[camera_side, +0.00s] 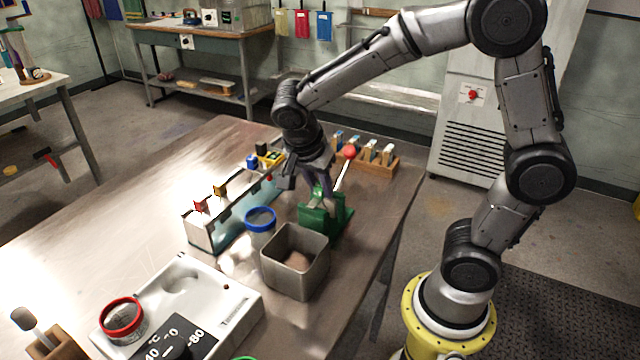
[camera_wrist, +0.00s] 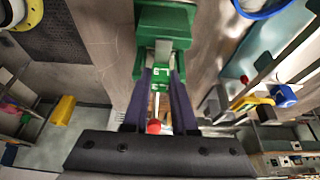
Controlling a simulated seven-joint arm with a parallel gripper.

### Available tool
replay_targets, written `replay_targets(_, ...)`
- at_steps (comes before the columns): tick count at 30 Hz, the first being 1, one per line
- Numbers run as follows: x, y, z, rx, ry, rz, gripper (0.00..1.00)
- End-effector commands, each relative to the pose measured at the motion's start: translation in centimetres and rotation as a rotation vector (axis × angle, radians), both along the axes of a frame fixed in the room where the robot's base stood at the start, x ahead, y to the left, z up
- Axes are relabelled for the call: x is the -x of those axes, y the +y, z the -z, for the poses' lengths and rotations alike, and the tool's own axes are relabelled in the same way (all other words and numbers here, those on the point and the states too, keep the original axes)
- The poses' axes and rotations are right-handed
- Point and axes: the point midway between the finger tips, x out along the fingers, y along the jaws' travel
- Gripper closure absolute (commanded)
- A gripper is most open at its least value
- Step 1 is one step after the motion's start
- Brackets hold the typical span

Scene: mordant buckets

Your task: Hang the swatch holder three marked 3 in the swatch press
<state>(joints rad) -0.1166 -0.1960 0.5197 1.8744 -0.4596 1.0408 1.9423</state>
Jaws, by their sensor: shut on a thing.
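The swatch press (camera_side: 325,222) is a green stand with a raised lever ending in a red ball (camera_side: 349,152), near the table's right edge. It also shows at the top of the wrist view (camera_wrist: 165,28). My gripper (camera_side: 318,182) is right over the press, pointing down. In the wrist view my gripper (camera_wrist: 163,80) is shut on a small green swatch holder (camera_wrist: 161,87) with a pale number label that looks like a 3. The holder is at the press's front in that view; whether it touches the press I cannot tell.
A long glass-sided tank (camera_side: 222,215) with red, yellow and blue clips stands left of the press. A blue-rimmed jar (camera_side: 261,219) and grey square bin (camera_side: 295,262) stand close in front. A wooden rack (camera_side: 375,160) with several holders is behind. A white scale-like device (camera_side: 180,300) sits front left.

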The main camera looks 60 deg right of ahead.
Motion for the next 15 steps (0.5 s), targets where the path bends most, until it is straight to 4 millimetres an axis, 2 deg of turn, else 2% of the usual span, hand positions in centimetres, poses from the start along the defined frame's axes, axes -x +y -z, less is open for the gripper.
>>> replay_targets(1, -0.01, -0.01, -0.01, 0.0, 0.0, 0.0, 1.0)
replay_targets(2, -0.01, -0.01, -0.01, 0.0, 0.0, 0.0, 0.73)
replay_targets(7, -0.01, 0.0, -0.03, 0.0, 0.0, 0.0, 0.42)
replay_targets(8, -0.01, 0.0, -0.03, 0.0, 0.0, 0.0, 0.4)
replay_targets(15, 0.0, 0.0, -0.03, 0.0, 0.0, 0.0, 0.4)
